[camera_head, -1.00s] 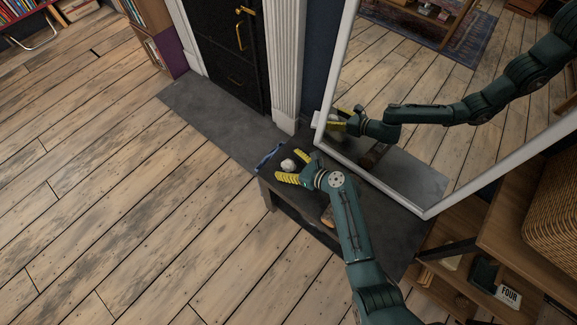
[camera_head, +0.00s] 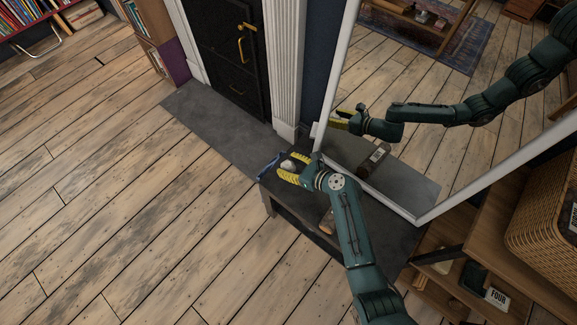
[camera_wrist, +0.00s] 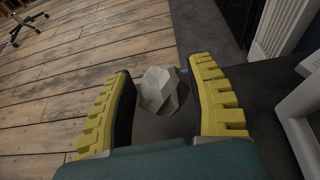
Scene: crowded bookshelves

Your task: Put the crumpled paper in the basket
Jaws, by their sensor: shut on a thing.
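The crumpled paper (camera_head: 287,166) is a small pale, faceted ball at the end of a low dark bench (camera_head: 268,187). My gripper (camera_head: 288,168) has its yellow fingers on either side of it. In the wrist view the paper (camera_wrist: 160,90) sits between the two yellow fingers (camera_wrist: 162,92), which are shut on it. The exact contact points are hard to see. A woven basket (camera_head: 547,210) stands on a wooden shelf unit at the right edge, well away from my gripper.
A blue object (camera_head: 266,163) lies by the paper. A brown object (camera_head: 327,220) is on the bench beside my arm. A large white-framed mirror (camera_head: 425,222) leans behind and reflects my arm. The wood floor (camera_head: 130,200) at left is open.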

